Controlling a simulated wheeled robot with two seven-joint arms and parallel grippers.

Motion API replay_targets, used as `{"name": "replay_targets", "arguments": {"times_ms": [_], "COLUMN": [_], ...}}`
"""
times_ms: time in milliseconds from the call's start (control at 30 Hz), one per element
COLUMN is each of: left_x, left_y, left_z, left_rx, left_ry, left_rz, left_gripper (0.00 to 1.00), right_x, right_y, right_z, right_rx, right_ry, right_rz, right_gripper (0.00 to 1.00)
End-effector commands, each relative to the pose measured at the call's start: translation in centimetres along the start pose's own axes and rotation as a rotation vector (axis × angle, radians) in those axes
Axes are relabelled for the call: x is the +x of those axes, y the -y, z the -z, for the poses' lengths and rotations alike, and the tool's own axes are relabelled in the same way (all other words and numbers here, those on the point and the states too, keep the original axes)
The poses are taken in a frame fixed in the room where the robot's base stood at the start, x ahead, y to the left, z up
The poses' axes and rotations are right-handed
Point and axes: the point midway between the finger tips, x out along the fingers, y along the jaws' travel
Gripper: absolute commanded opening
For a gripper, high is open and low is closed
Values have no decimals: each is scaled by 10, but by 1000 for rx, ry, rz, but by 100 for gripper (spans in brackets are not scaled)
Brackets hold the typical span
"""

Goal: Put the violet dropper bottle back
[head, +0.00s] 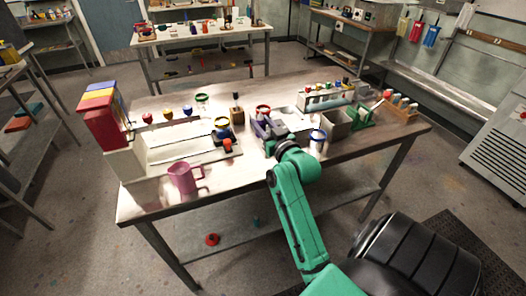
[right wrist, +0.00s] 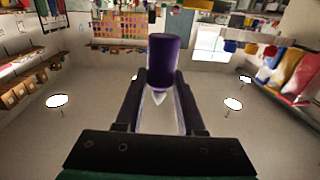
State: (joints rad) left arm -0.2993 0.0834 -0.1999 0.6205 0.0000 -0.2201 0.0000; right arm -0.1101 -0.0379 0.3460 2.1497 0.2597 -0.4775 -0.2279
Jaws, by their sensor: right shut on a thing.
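My right gripper (head: 266,128) is over the middle of the workbench in the head view. In the right wrist view, the two dark fingers of my right gripper (right wrist: 160,95) are shut on the violet dropper bottle (right wrist: 163,60). Its violet cylindrical part stands out past the fingertips, and a clear pointed part shows between the fingers. In the head view the bottle is small and largely hidden by the gripper, and I cannot tell whether it touches anything. My left gripper is not in view.
The workbench (head: 150,206) holds a pink mug (head: 184,178) at the front left and a tall red, yellow and blue stack (head: 101,122). A rack of small coloured-top bottles (head: 325,98) stands at the back right, near a grey bin (head: 336,124) and a green stand (head: 362,117).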

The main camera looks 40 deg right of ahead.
Motion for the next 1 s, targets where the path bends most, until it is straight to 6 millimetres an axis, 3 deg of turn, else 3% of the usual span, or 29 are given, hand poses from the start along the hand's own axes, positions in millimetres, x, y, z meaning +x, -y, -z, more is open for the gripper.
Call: {"name": "replay_targets", "arguments": {"times_ms": [100,200,467,833,867,900,933,1000], "left_x": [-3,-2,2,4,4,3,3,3], "left_y": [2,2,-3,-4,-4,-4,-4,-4], "left_z": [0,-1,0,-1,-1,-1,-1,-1], "left_rx": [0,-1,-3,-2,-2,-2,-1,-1], "left_ry": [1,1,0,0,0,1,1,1], "left_rz": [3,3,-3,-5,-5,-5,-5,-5], "left_gripper": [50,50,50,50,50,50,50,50], "right_x": [-1,-1,0,0,0,0,0,0], "right_y": [0,0,0,0,0,0,0,0], "right_z": [-42,-69,-116,-126,-127,-126,-126,-126], "right_rx": [0,-1,-3,-1,-1,-1,-1,-1], "right_ry": [7,4,2,-1,-1,-1,-1,-1], "right_rz": [-1,0,2,-1,0,0,0,0], "right_gripper": [0,0,0,0,42,57,68,68]}}
